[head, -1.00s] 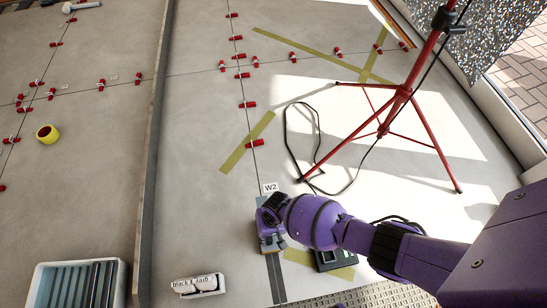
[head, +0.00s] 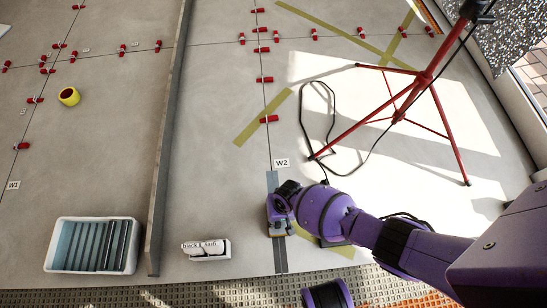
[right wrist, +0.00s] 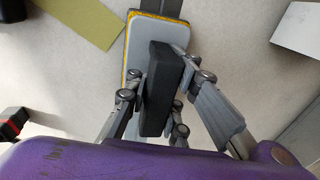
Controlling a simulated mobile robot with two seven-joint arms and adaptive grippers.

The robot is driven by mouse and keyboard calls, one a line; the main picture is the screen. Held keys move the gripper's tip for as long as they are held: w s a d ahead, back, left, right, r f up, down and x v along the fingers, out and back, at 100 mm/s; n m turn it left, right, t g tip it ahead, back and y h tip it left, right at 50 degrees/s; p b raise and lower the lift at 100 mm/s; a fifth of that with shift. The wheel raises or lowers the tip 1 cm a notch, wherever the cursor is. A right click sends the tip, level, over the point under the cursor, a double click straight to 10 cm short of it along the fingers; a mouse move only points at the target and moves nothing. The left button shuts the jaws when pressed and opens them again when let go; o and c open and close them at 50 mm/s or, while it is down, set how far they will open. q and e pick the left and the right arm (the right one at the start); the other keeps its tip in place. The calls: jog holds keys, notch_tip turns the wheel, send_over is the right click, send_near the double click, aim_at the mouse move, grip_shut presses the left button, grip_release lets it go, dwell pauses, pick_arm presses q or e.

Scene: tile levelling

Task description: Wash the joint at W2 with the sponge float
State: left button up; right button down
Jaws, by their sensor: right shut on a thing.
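The W2 label (head: 282,163) lies beside a thin joint running up the grey floor. Below the label a darker grey strip (head: 278,257) lies along this joint. My right gripper (head: 280,222) is over the strip, just below the label. In the right wrist view, my right gripper (right wrist: 160,95) is shut on the black handle of the sponge float (right wrist: 140,45), which has a grey plate and a yellow edge. Whether its sponge touches the floor cannot be told. My left gripper is not in view.
A white tub (head: 49,258) with a ribbed inside stands at lower left. A small white box (head: 207,250) lies left of the strip. A red tripod (head: 420,85) with a looping black cable stands at right. A raised grey bar (head: 168,140) and red clips divide the floor.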

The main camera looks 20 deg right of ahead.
aim_at(276, 230)
jog(key=shift+s+a+f+p, duration=0.15)
jog(key=shift+s+p, duration=0.2)
jog(key=shift+s, duration=0.75)
jog(key=shift+s+a+p, duration=0.15)
jog(key=shift+s+p, duration=0.2)
jog(key=shift+s, duration=0.7)
jog(key=shift+s+a+p, duration=0.15)
jog(key=shift+s+p, duration=0.3)
jog(key=shift+s, duration=0.5)
jog(key=shift+s+a+r+p, duration=0.25)
jog(key=shift+s+a+p, duration=0.1)
jog(key=shift+s, duration=0.3)
jog(key=shift+s, duration=0.15)
